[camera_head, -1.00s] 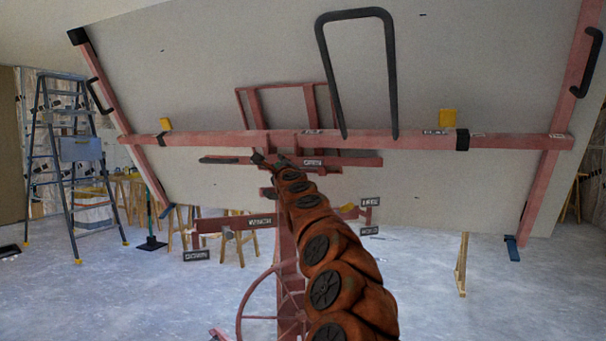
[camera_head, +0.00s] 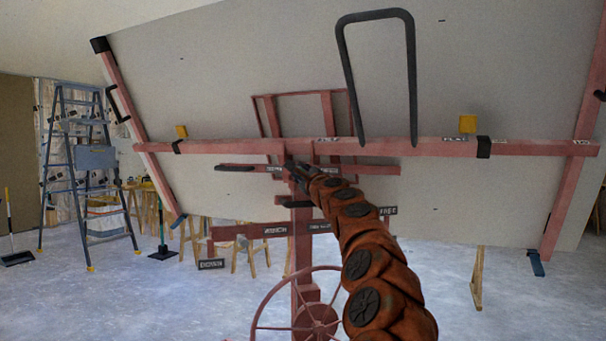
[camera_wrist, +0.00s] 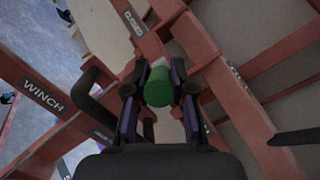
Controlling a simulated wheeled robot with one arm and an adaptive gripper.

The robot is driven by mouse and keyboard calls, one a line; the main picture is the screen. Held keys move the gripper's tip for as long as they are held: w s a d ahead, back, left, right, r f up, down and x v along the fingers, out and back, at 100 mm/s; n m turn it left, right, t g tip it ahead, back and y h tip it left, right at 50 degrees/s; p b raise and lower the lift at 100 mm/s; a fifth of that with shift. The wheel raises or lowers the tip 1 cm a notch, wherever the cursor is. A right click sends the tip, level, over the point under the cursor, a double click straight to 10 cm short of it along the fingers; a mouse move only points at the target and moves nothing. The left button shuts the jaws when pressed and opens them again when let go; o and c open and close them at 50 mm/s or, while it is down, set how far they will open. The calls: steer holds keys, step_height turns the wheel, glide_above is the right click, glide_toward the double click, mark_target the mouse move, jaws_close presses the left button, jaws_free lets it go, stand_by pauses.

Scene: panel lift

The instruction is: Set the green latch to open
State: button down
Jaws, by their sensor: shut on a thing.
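The green latch (camera_wrist: 158,87) shows in the wrist view as a green cylindrical knob between my gripper's fingers. My gripper (camera_wrist: 159,98) is shut on it, with one dark finger on each side. In the head view my gripper (camera_head: 292,170) is at the red mast, just below the long crossbar, and my own arm hides the latch there. I cannot tell the latch's exact setting.
A large tilted panel (camera_head: 250,70) rests on the red lift frame (camera_head: 230,147). A handwheel (camera_head: 315,320) is low on the mast. A red bar labelled "WINCH" (camera_wrist: 42,95) is at the left in the wrist view. A stepladder (camera_head: 90,160) stands at the left on open floor.

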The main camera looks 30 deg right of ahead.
steer(key=c, duration=1)
jaws_free()
steer(key=shift+s, duration=0.15)
steer(key=shift+s, duration=0.4)
steer(key=shift+f+v, duration=0.2)
steer(key=shift+v, duration=5.25)
steer(key=shift+a, duration=0.1)
